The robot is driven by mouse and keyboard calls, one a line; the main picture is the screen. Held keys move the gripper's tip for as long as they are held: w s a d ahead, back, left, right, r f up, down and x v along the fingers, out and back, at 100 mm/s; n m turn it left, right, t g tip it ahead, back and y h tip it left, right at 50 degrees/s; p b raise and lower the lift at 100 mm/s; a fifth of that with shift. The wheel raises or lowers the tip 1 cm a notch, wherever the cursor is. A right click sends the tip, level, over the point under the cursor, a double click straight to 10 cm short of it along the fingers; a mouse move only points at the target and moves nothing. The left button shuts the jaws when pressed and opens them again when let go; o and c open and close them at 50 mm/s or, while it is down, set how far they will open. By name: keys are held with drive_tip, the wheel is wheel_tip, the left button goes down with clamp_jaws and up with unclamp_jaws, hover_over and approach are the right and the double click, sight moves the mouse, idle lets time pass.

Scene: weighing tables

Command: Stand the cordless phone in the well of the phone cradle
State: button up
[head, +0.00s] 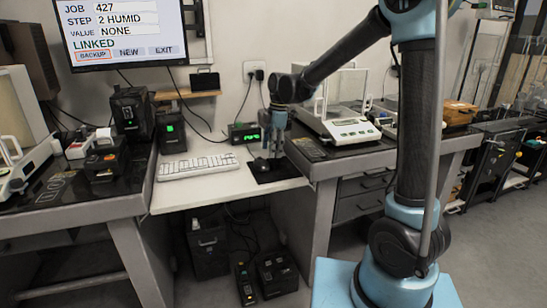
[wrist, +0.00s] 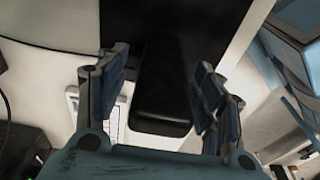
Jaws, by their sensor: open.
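My gripper (head: 276,122) points down over the black mat at the right end of the white desk. In the wrist view my gripper (wrist: 161,72) is open, with its fingers on either side of a long black object, which looks like the cordless phone (wrist: 160,88).
A white keyboard (head: 199,166) lies left of the black mat (head: 280,181). A box with a green display (head: 245,132) stands behind my gripper. A white balance (head: 350,130) stands on the higher right table. A wooden shelf (head: 190,94) is on the wall.

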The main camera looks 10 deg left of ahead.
drive_tip(key=shift+f, duration=0.3)
drive_tip(key=shift+c, duration=0.3)
drive_tip(key=c, duration=1.3)
